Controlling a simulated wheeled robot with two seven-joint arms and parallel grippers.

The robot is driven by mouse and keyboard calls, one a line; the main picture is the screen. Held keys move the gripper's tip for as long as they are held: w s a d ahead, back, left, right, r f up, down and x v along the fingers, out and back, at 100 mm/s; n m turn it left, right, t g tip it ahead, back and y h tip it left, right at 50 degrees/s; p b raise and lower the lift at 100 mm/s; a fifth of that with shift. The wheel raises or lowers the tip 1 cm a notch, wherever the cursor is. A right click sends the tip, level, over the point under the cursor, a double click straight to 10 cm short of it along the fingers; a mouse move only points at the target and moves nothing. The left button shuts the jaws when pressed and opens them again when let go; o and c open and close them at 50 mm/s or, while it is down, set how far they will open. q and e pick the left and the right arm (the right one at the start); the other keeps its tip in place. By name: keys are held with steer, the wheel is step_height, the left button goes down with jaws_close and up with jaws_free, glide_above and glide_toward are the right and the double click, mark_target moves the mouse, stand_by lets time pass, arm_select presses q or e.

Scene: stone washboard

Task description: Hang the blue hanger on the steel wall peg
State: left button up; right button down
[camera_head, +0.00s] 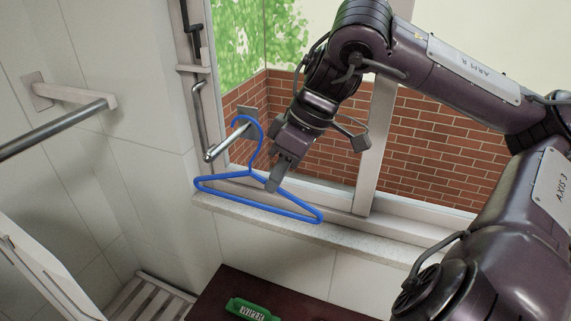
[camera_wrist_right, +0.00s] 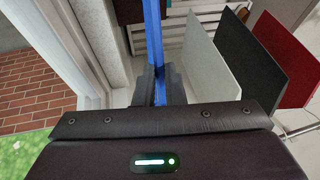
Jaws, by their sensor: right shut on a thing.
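The blue hanger (camera_head: 222,179) hangs hook-up in front of the window sill, its lower bar tilted down to the right. The steel wall peg (camera_head: 221,147) sticks out from a plate by the window, its free end towards the lower left. In the head view the hanger's hook arches over the peg; I cannot tell whether it touches it. My right gripper (camera_head: 274,180) is shut on the hanger just right of and below the hook. In the right wrist view the blue hanger (camera_wrist_right: 154,45) runs up from between the fingers (camera_wrist_right: 160,85). My left gripper is out of view.
The window frame (camera_head: 378,140) and stone sill (camera_head: 350,240) lie close behind the hanger. A steel rail (camera_head: 55,130) is on the left wall. A green object (camera_head: 252,308) lies on the dark surface below. White, black and red panels (camera_wrist_right: 245,55) stand right in the wrist view.

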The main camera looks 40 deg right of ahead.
mark_target(256, 177)
steer(key=shift+w+a+r+p, duration=0.1)
steer(key=shift+w+a+p, duration=0.1)
steer(key=shift+w+p, duration=0.3)
steer(key=shift+w+a+r+p, duration=0.1)
steer(key=shift+w+a+p, duration=0.05)
steer(key=shift+w+p, duration=0.3)
steer(key=shift+w+a+f+p, duration=0.1)
steer(key=shift+w+a+p, duration=0.1)
steer(key=shift+w, duration=0.25)
steer(key=shift+w+a+f+p, duration=0.1)
steer(key=shift+w+a+p, duration=0.1)
steer(key=shift+w, duration=0.2)
steer(key=shift+w+a+f+b, duration=0.1)
steer(key=shift+f+b, duration=0.5)
steer(key=shift+f, duration=0.15)
steer(key=shift+f+b, duration=0.65)
steer(key=shift+f, duration=0.55)
steer(key=c, duration=1.4)
jaws_free()
steer(key=shift+c, duration=0.2)
